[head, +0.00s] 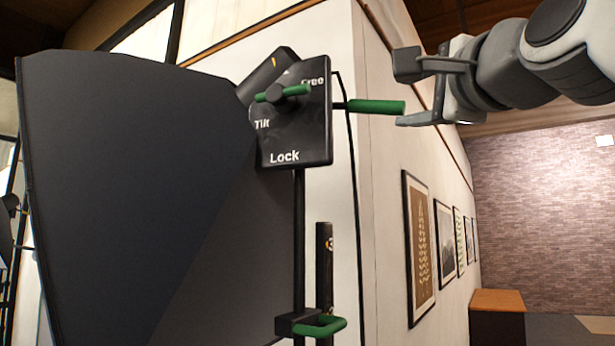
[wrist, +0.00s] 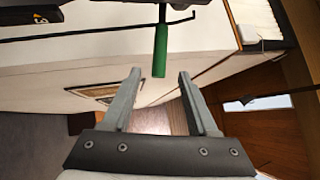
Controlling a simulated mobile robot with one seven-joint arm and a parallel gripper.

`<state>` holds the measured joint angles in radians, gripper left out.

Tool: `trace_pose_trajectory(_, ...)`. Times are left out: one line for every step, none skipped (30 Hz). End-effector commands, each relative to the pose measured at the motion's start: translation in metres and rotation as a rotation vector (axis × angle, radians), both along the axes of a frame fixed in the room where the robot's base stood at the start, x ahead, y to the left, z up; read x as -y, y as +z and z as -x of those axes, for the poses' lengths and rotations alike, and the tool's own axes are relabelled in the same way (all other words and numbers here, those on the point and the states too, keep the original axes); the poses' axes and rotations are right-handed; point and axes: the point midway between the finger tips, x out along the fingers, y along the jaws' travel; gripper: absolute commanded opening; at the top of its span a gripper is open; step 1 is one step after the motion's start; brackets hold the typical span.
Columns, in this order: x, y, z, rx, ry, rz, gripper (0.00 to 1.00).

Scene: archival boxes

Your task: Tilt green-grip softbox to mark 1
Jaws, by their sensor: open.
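The softbox (head: 150,190) is a large dark panel on the left in the head view. Its black tilt plate (head: 312,135) carries the words Free, Tilt and Lock. A small green-tipped lever (head: 282,93) lies across the plate, nearly level. A green grip (head: 376,107) on a thin rod sticks out to the right of the plate. My gripper (head: 408,93) is open, its fingers close to the free end of the green grip. In the wrist view the green grip (wrist: 160,50) points toward the gap between the open fingers (wrist: 158,75); nothing is clasped. Mark 1 cannot be made out.
A black stand pole (head: 299,230) runs down below the plate, with a green-handled clamp (head: 318,327) low on it. A short tube marked 3 (head: 324,260) stands beside it. A white wall with framed pictures (head: 419,245) runs behind.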

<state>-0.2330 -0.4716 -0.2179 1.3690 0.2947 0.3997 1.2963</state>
Motion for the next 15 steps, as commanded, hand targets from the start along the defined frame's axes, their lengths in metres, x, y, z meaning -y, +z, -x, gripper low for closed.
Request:
trace_pose_trajectory(-0.003, 0.006, -0.013, -0.004, 0.003, 0.002, 0.59)
trace_pose_trajectory(-0.004, 0.009, -0.019, -0.004, 0.002, 0.002, 0.59)
trace_pose_trajectory(-0.005, 0.011, -0.028, -0.003, 0.002, 0.002, 0.59)
trace_pose_trajectory(-0.006, 0.013, -0.034, -0.003, 0.002, 0.003, 0.59)
trace_pose_trajectory(-0.007, 0.014, -0.040, -0.004, 0.002, 0.003, 0.59)
trace_pose_trajectory(-0.008, 0.017, -0.049, -0.004, 0.003, 0.002, 0.59)
trace_pose_trajectory(-0.008, 0.019, -0.055, -0.003, 0.002, 0.003, 0.59)
trace_pose_trajectory(-0.010, 0.021, -0.061, -0.003, 0.003, 0.003, 0.59)
trace_pose_trajectory(-0.011, 0.023, -0.069, -0.004, 0.003, 0.003, 0.59)
trace_pose_trajectory(-0.011, 0.025, -0.075, -0.002, 0.002, 0.003, 0.59)
trace_pose_trajectory(-0.012, 0.027, -0.080, -0.002, 0.002, 0.003, 0.59)
trace_pose_trajectory(-0.013, 0.029, -0.087, -0.002, 0.002, 0.003, 0.59)
trace_pose_trajectory(-0.014, 0.030, -0.092, -0.002, 0.002, 0.004, 0.59)
trace_pose_trajectory(-0.014, 0.030, -0.096, -0.002, 0.002, 0.003, 0.59)
trace_pose_trajectory(-0.014, 0.032, -0.100, -0.002, 0.003, 0.002, 0.59)
